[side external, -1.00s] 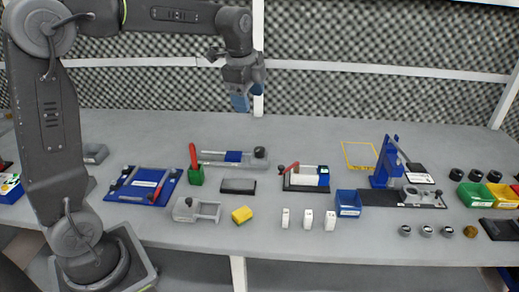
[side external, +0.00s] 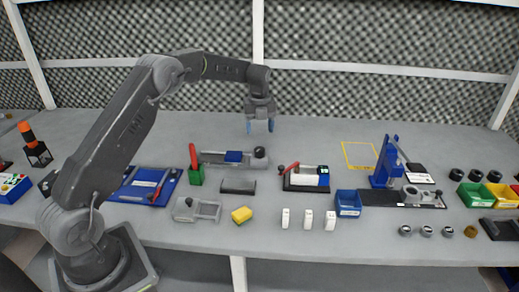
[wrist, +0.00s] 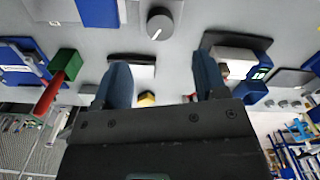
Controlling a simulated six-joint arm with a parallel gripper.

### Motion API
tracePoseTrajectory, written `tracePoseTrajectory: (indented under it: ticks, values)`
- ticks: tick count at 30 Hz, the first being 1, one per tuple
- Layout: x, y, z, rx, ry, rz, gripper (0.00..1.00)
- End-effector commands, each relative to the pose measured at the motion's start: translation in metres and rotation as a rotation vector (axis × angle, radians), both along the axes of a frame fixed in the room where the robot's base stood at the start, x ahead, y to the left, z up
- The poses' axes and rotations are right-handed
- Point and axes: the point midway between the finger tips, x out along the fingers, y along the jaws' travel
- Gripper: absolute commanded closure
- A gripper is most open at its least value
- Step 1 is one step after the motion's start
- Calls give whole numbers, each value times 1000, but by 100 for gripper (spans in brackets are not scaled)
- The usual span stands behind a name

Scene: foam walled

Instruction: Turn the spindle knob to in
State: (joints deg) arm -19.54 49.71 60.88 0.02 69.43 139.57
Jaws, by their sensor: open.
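The spindle knob (side external: 260,152) is a dark round knob at the right end of a low grey fixture (side external: 212,161) with a blue block (side external: 233,156). In the wrist view the knob (wrist: 160,22) shows a white pointer line slanting to the picture's lower left; any "in" marking is not readable. The blue block (wrist: 98,12) lies left of it. My gripper (side external: 261,128) points down above and slightly behind the knob, apart from it. Its two blue fingers are spread with nothing between them; they also show in the wrist view (wrist: 162,78).
A green holder with a red handle (side external: 195,172) stands left of the fixture. A dark flat block (side external: 238,186) lies in front, and a red-handled clamp fixture (side external: 305,178) is to the front right. The table behind the fixture is clear.

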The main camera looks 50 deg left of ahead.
Motion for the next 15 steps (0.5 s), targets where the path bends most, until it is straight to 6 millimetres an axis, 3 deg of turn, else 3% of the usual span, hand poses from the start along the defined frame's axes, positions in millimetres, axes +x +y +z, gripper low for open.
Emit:
tracePoseTrajectory:
  ticks: [3,9,15]
  values:
    - [-1,0,-27,-1,4,1,34]
    - [-1,-1,-63,0,4,1,34]
    - [0,0,-83,1,1,1,34]
